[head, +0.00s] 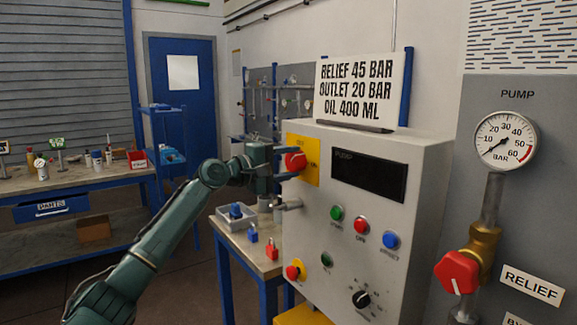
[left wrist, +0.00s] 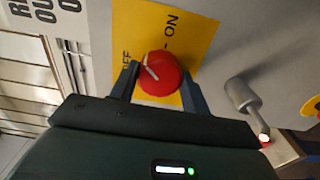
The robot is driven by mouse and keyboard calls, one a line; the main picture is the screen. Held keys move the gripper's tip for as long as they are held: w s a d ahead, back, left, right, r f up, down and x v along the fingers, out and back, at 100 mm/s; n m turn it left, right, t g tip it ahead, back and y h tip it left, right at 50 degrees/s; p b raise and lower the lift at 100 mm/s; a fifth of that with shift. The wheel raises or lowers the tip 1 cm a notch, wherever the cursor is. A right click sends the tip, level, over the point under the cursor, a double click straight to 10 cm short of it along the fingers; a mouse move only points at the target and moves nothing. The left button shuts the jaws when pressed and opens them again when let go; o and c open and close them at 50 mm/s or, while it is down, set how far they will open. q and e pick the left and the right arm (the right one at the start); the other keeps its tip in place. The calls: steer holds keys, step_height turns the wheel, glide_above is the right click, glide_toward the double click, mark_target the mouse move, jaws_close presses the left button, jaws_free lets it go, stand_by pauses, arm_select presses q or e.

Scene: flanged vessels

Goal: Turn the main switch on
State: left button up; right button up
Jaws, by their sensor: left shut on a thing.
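The main switch is a red round knob (head: 295,161) on a yellow plate (head: 312,157) at the upper left of the grey pump cabinet. My left gripper (head: 279,164) is at the knob, coming from the left. In the left wrist view the knob (left wrist: 161,75) sits between the two dark fingers, which are shut on it from both sides. The plate (left wrist: 190,35) reads OFF and ON. A white line on the knob lies on its OFF side. My right gripper is not in view.
The cabinet (head: 415,165) carries a dark display, several buttons and a selector. A metal handle (head: 287,204) sticks out below the switch. A small table (head: 232,232) with padlocks stands behind. A pump gauge (head: 505,140) and red relief valve (head: 458,272) are at right.

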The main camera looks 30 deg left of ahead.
arm_select(q)
steer(key=m+b, duration=0.1)
steer(key=m, duration=0.5)
steer(key=shift+f+b, duration=0.15)
steer(key=shift+b, duration=0.25)
steer(key=shift+m+b, duration=0.5)
steer(key=shift+m, duration=1.4)
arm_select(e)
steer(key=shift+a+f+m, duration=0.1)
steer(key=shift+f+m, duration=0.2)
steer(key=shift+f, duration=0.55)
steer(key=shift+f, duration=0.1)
arm_select(q)
steer(key=o, duration=1)
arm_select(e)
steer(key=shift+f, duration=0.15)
arm_select(q)
steer(key=shift+s, duration=0.1)
